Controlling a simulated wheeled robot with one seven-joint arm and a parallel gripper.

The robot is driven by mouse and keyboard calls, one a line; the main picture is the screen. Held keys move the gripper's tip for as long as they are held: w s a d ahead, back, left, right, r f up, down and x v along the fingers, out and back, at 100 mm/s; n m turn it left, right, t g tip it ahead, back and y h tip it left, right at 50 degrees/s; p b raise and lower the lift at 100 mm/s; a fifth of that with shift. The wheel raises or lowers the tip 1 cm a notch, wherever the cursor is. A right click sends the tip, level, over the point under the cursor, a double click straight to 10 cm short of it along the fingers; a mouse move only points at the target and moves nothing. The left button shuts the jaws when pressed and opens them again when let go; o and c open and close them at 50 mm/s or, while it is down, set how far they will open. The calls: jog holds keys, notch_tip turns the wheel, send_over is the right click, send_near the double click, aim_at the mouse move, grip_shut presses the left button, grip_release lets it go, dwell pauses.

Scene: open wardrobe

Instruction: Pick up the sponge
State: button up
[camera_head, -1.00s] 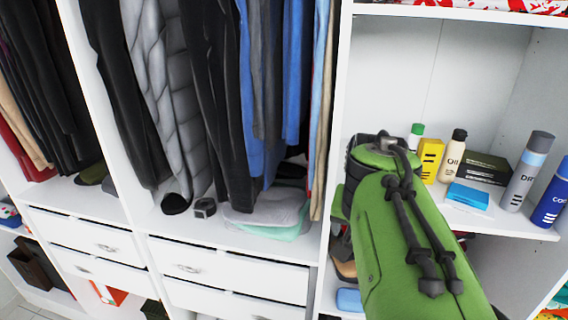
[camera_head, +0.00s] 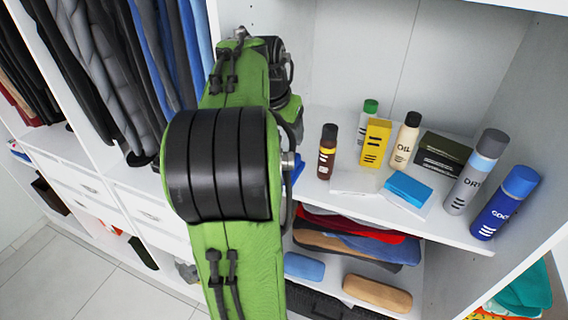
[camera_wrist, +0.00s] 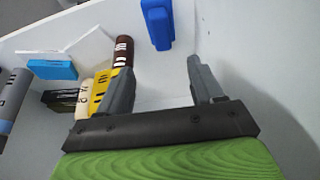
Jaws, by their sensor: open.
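A flat blue block (camera_head: 408,189), which looks like a sponge, lies on a white card on the right-hand shelf. It also shows at the left of the wrist view (camera_wrist: 52,70). A second, darker blue piece (camera_wrist: 157,25) is at the top of the wrist view, ahead of my fingers; a sliver of blue (camera_head: 298,166) beside my arm may be the same piece. I cannot tell which of the two is the sponge. My gripper (camera_wrist: 158,68) is open and empty, with its left finger overlapping the yellow box in view. The arm hides it in the head view.
Around the blue block stand a brown bottle (camera_head: 327,152), yellow box (camera_head: 375,143), oil bottle (camera_head: 404,140), dark box (camera_head: 442,153), grey can (camera_head: 475,172) and blue can (camera_head: 505,203). Folded clothes (camera_head: 355,235) lie below. A white wall (camera_wrist: 245,60) is right of my fingers.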

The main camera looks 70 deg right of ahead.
send_near(290, 160)
jog(key=x, duration=0.5)
jog(key=shift+s+d+f, duration=0.15)
jog(key=x, duration=0.5)
jog(key=shift+p, duration=0.35)
jog(key=c, duration=0.7)
notch_tip(290, 160, up, 10)
jog(key=shift+r, duration=0.1)
jog(key=shift+c, duration=0.2)
